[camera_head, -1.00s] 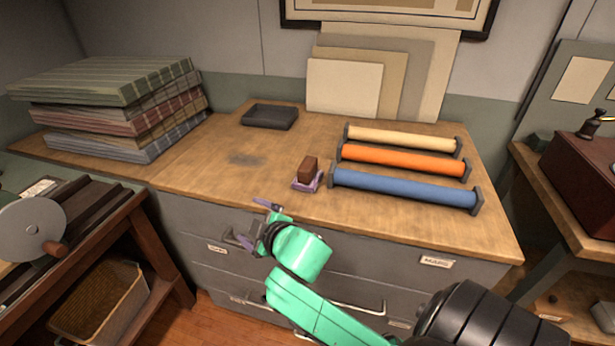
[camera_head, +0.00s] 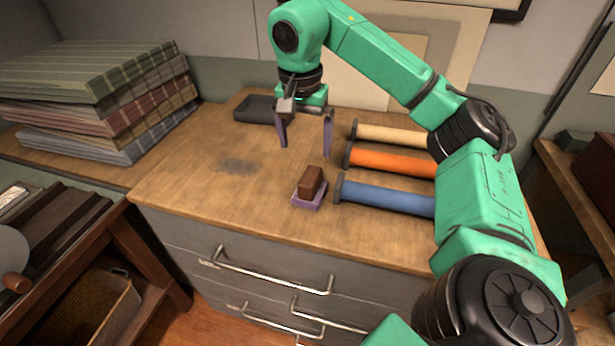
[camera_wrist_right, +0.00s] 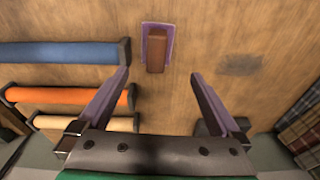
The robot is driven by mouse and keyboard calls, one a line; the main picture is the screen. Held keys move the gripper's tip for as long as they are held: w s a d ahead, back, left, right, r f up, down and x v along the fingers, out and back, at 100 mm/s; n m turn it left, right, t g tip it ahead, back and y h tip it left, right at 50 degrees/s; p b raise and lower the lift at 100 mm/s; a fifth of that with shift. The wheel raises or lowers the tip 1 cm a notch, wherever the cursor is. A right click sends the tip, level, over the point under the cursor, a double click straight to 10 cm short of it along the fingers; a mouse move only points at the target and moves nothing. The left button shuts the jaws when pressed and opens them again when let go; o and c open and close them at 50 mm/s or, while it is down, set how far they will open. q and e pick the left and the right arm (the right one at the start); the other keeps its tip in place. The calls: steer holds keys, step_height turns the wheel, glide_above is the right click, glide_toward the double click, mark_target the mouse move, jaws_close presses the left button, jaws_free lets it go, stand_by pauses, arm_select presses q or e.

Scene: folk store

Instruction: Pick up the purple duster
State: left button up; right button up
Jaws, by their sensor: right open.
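The purple duster (camera_head: 307,200) lies on the wooden cabinet top, a flat purple pad with a brown block handle (camera_head: 312,181) on it. It sits just left of the blue roll's end. In the right wrist view the duster (camera_wrist_right: 172,30) shows beyond the fingertips, roughly between their lines. My right gripper (camera_head: 305,148) is open and empty, pointing down above the counter, behind the duster in the head view. Its two purple fingers (camera_wrist_right: 161,75) also show in the right wrist view, wide apart and not touching the duster. My left gripper is not in view.
Blue (camera_head: 385,197), orange (camera_head: 390,160) and cream (camera_head: 390,133) rolls lie right of the duster. A dark tray (camera_head: 252,108) stands behind. Striped fabric stacks (camera_head: 95,100) stand at the left. The counter (camera_head: 200,190) left of the duster is clear.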

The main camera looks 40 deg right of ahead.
steer(key=b, duration=0.4)
glide_above(310, 176)
steer(key=a, duration=0.2)
steer(key=f, duration=0.5)
steer(key=shift+s+d+f, duration=0.25)
steer(key=shift+s+f, duration=0.1)
steer(key=shift+s, duration=0.05)
steer(key=f, duration=0.2)
steer(key=d+f+p, duration=0.1)
steer(key=f, duration=0.2)
steer(key=f+p, duration=0.1)
steer(key=f, duration=0.1)
steer(key=shift+w+d+f, duration=0.35)
steer(key=shift+w+f, duration=0.15)
steer(key=shift+f, duration=0.1)
steer(key=shift+r, duration=0.1)
steer(key=c, duration=1.2)
